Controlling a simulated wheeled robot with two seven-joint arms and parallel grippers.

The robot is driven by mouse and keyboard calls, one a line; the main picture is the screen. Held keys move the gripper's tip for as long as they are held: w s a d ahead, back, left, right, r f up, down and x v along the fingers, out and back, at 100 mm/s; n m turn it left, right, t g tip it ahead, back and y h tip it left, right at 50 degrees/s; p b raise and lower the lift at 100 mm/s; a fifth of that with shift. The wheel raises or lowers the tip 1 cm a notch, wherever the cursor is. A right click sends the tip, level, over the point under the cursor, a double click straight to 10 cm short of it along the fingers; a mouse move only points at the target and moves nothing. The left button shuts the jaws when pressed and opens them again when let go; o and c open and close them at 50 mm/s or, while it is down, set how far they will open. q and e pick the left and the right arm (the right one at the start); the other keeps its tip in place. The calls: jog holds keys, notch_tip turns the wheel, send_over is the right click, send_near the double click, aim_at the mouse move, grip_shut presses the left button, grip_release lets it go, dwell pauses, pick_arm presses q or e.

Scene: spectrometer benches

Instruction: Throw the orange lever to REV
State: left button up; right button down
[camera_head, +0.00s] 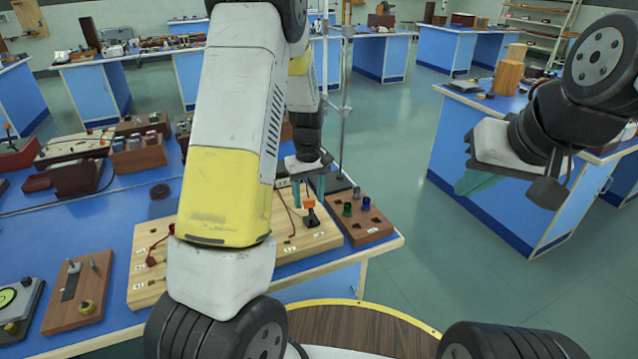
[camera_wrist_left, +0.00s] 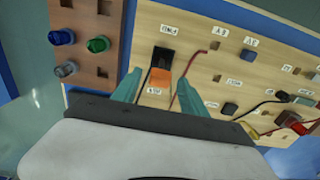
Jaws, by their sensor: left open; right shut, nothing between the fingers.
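The orange lever (camera_head: 309,203) rises from a small black base on the light wooden board (camera_head: 287,245). In the left wrist view the orange handle (camera_wrist_left: 160,77) lies on the lower side of its black base (camera_wrist_left: 163,57), toward the lower of two white labels. The labels are too small to read surely. My left gripper (camera_head: 309,186) is open above the lever, with a teal finger on each side of the orange handle in the wrist view (camera_wrist_left: 161,82). Contact cannot be told. My right gripper (camera_head: 474,184) is shut and empty, far right above the floor.
A brown block with green and blue knobs (camera_head: 366,226) adjoins the board's right end. A red wire (camera_wrist_left: 190,72) runs close beside the lever. My left arm hides part of the board.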

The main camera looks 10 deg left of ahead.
pick_arm(q)
grip_shut()
jog(key=shift+w+a+f+g+h, duration=0.15)
jog(key=shift+w+a+g+h, duration=0.15)
jog(key=shift+w+g+h, duration=0.3)
jog(key=shift+s, duration=0.15)
grip_release()
notch_tip(320, 180, up, 8)
jog(key=w, duration=0.1)
jog(key=shift+a+f, duration=0.15)
jog(key=shift+a, duration=0.2)
